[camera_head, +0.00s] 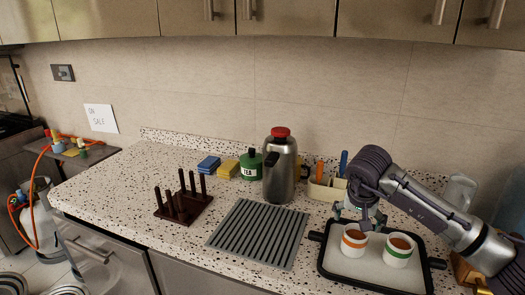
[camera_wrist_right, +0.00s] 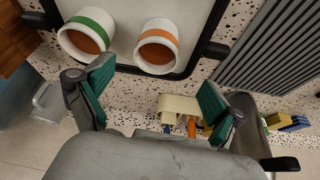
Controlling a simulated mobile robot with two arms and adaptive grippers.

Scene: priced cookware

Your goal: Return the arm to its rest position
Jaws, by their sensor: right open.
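My right gripper (camera_head: 360,212) is open and empty, just behind and above the orange-striped cup (camera_head: 354,239) in the head view. In the right wrist view its two green-padded fingers (camera_wrist_right: 150,98) stand wide apart with nothing between them. The orange-striped cup also shows there (camera_wrist_right: 157,46), beyond the fingertips. A green-striped cup (camera_head: 398,250) stands to its right in the head view and shows in the wrist view too (camera_wrist_right: 86,34). Both cups are upright on a black-rimmed tray (camera_head: 330,268). I cannot tell whether a finger touches a cup. My left gripper is not in view.
A steel flask with a red top (camera_head: 281,170), a cream holder with handled tools (camera_head: 322,188) and a clear jug (camera_head: 459,190) stand near the arm. A grey ribbed mat (camera_head: 258,232) and dark peg rack (camera_head: 183,204) lie left of the tray. Cabinets hang above.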

